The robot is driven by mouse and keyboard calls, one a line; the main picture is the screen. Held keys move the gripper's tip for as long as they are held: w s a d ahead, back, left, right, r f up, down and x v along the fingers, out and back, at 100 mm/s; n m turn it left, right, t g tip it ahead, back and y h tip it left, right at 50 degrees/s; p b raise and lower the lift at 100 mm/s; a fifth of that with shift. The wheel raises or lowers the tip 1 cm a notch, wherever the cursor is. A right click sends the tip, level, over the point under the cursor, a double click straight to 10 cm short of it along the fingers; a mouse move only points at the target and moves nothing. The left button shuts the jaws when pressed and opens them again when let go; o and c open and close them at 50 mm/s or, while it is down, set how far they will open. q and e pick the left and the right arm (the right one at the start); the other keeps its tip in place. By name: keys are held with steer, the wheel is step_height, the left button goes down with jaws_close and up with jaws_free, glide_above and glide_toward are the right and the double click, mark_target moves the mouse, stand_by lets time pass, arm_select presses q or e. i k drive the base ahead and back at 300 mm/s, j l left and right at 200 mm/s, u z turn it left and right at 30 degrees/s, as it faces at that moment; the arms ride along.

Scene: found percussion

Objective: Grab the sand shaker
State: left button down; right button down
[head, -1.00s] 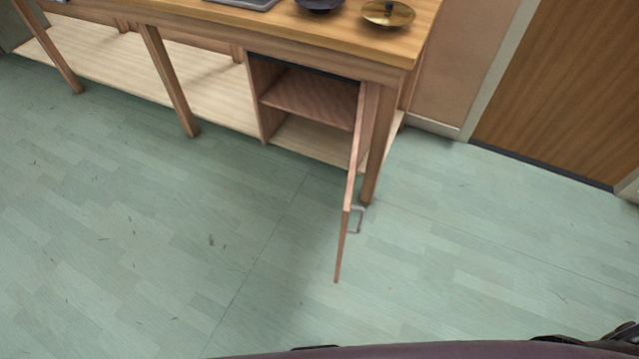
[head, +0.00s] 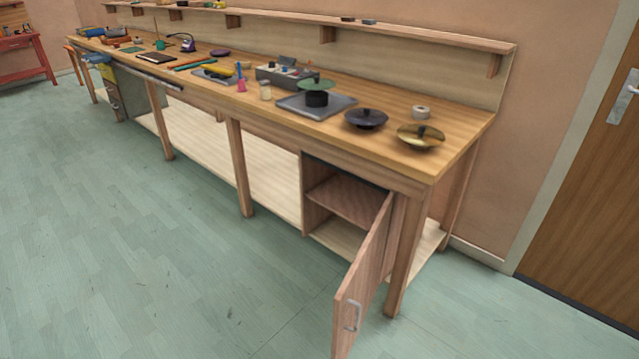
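A small pale jar (head: 265,91) stands on the wooden workbench (head: 462,128), near the front edge at its middle. It may be the sand shaker, but it is too small to tell for sure. It stands between a pink upright item (head: 241,84) and a dark grey tray (head: 338,109). Neither of my grippers is in the head view.
The cabinet door (head: 367,270) under the bench's near end hangs open into the floor space; the visible shelf (head: 343,203) looks empty. A dark lidded dish (head: 366,119) and a brass cymbal (head: 420,138) sit near the right end. The floor at left is clear.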

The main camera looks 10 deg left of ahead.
mark_target(265, 89)
steer(key=i+j, duration=0.25)
steer(key=i+j+z, duration=0.1)
steer(key=i+j, duration=0.15)
steer(key=j, duration=0.2)
steer(key=i+j, duration=0.25)
steer(key=j, duration=0.1)
